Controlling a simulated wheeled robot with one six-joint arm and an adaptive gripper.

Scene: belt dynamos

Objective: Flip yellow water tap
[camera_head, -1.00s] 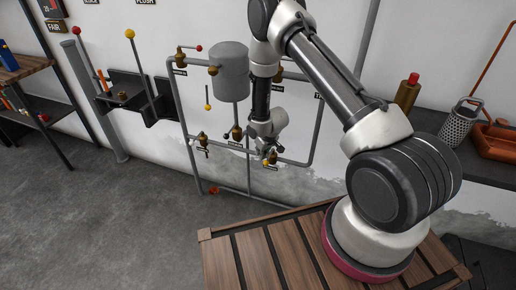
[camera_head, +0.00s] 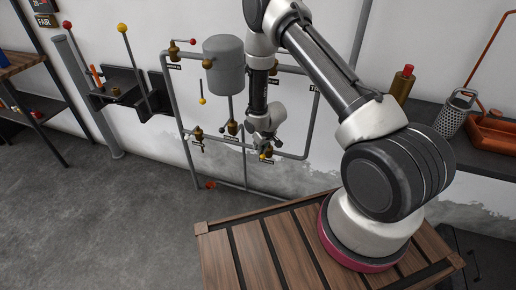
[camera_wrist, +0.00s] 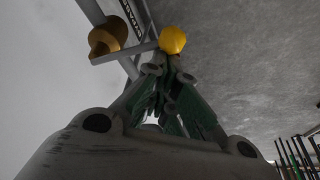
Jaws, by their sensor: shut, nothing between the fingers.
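The yellow water tap has a brass body (camera_wrist: 107,37) with a grey lever that ends in a yellow ball (camera_wrist: 172,40) in the wrist view. In the head view its yellow knob (camera_head: 263,156) shows low on the pipes, just below my gripper (camera_head: 266,146). In the wrist view my gripper (camera_wrist: 166,66) is shut, with its green-sided fingers close together and nothing held. The fingertips are right beside the yellow ball and lever; I cannot tell whether they touch. My gripper partly hides the tap in the head view.
A grey tank (camera_head: 223,66) hangs on the wall pipes. Other brass valves are near, one with a red knob (camera_head: 193,42) and one with a white knob (camera_head: 201,150). A second yellow knob (camera_head: 202,101) hangs below the tank. A wooden crate top (camera_head: 275,245) is in front.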

